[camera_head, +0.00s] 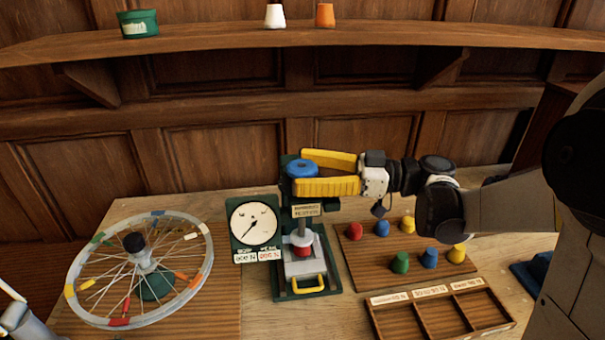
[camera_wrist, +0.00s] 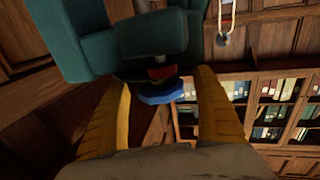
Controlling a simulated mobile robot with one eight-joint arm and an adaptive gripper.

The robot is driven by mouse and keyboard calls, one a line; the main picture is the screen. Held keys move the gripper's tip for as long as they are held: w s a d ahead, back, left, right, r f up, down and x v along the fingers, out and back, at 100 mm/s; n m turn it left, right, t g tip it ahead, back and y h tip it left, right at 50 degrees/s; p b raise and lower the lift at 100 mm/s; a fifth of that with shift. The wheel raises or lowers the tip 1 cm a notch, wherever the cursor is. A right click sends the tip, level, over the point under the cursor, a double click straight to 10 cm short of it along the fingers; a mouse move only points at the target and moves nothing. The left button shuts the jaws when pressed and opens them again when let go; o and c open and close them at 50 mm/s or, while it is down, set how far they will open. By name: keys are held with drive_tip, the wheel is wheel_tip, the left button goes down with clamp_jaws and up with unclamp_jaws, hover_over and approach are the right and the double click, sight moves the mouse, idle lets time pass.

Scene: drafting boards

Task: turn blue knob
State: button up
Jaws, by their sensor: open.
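The blue knob (camera_head: 302,168) sits on top of a dark green press-like device (camera_head: 290,185) in the middle of the bench. My gripper (camera_head: 318,172) is level with the knob, coming from the right. Its two yellow fingers are open and reach toward the knob, one on the far side and one on the near side. In the wrist view the blue knob (camera_wrist: 160,93) shows ahead between the fingers (camera_wrist: 163,95), below the green body (camera_wrist: 155,35). I cannot tell whether either finger touches it.
A round dial (camera_head: 254,222) stands left of the press. A spoked wheel (camera_head: 140,268) lies further left. A board with several coloured pegs (camera_head: 385,262) and a compartment tray (camera_head: 440,318) are at right. A shelf (camera_head: 220,40) runs above the bench.

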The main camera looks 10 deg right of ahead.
drive_tip(key=c, duration=1.2)
drive_tip(key=shift+o, duration=0.2)
drive_tip(key=shift+m+t, duration=0.3)
drive_tip(key=shift+t, duration=0.2)
